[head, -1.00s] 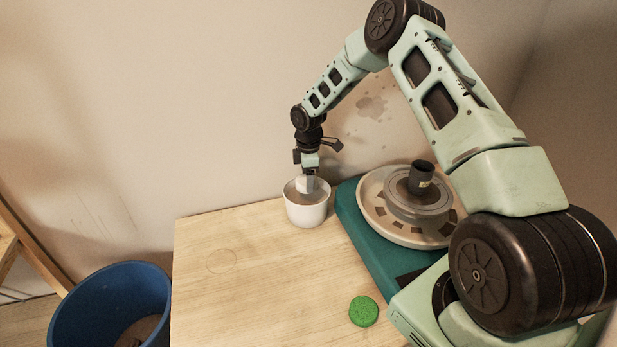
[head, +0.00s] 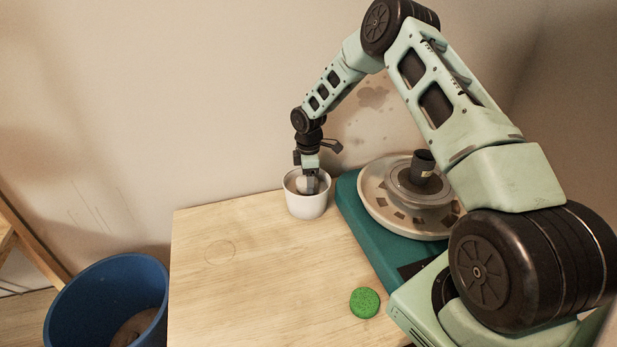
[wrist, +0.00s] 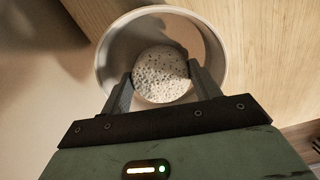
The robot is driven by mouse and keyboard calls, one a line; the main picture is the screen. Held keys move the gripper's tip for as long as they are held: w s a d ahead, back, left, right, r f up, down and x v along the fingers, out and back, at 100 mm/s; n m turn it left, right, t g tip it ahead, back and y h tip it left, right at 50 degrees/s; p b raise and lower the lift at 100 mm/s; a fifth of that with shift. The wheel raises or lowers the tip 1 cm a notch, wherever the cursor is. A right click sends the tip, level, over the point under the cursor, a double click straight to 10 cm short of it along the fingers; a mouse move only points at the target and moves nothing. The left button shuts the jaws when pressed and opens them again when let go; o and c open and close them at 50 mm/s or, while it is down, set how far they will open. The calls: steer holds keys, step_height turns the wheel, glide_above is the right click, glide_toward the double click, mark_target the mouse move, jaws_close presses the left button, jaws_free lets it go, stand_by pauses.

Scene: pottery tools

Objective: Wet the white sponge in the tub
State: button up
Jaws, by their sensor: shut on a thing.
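The white tub (head: 306,205) stands at the back of the wooden table, and its rim also shows in the wrist view (wrist: 104,62). My gripper (head: 310,188) points down into the tub's opening. In the wrist view my gripper (wrist: 160,84) is shut on the white sponge (wrist: 160,70), a round, pitted disc between the two fingers. The sponge is inside the rim, partly hidden in the head view (head: 302,183). I cannot tell how deep it sits in the water.
A green round sponge (head: 365,302) lies near the table's front right. A pottery wheel (head: 405,215) on a teal base, with a dark cup (head: 423,163) on it, stands right of the tub. A blue bucket (head: 85,300) is at lower left. The table's (head: 255,290) left and middle are clear.

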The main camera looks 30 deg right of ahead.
steer(key=shift+f+b, duration=0.65)
steer(key=shift+f, duration=0.65)
steer(key=shift+r, duration=0.15)
stand_by(0.5)
steer(key=shift+r+p, duration=3.75)
steer(key=shift+r, duration=1.7)
steer(key=shift+f, duration=0.1)
